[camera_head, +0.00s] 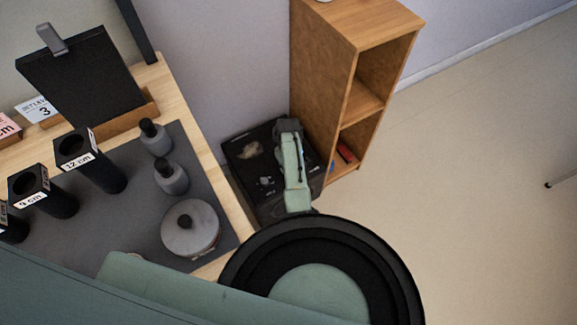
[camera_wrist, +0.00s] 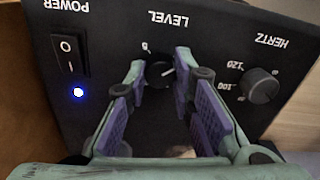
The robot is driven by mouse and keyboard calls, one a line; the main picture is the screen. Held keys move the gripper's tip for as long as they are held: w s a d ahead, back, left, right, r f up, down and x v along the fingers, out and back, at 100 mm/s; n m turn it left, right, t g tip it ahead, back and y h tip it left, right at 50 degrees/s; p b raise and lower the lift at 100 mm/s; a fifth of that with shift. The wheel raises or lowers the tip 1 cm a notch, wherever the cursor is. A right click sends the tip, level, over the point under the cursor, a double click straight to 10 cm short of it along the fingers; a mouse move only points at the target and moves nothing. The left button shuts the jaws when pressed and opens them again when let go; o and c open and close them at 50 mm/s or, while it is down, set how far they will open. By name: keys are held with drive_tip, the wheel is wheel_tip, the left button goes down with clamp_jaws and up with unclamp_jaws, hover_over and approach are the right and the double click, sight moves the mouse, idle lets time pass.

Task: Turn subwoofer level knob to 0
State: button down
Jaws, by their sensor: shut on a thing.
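The subwoofer is a black box, seen in the head view (camera_head: 240,152) between the table and the wooden shelf. Its panel (camera_wrist: 205,35) fills much of the wrist view, with the lettering upside down. The round black level knob (camera_wrist: 160,75) sits below the word LEVEL, and its white pointer line slants to the upper right. A small white mark, too blurred to read surely, lies to its upper left. My gripper (camera_wrist: 160,70) is shut on the level knob, one fingertip on each side. The fingers hide parts of the dial around it.
A Hertz knob (camera_wrist: 260,86) is right of my gripper. A power switch (camera_wrist: 70,52) and a lit blue light (camera_wrist: 78,92) are at left. In the head view, the wooden shelf (camera_head: 322,75) stands close beside the subwoofer. The table mat (camera_head: 110,220) holds weights and black tubes.

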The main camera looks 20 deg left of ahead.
drive_tip(key=shift+n, duration=0.6)
drive_tip(key=shift+s, duration=0.1)
drive_tip(key=c, duration=1.4)
unclamp_jaws()
wheel_tip(320, 180, up, 12)
drive_tip(key=shift+d, duration=0.1)
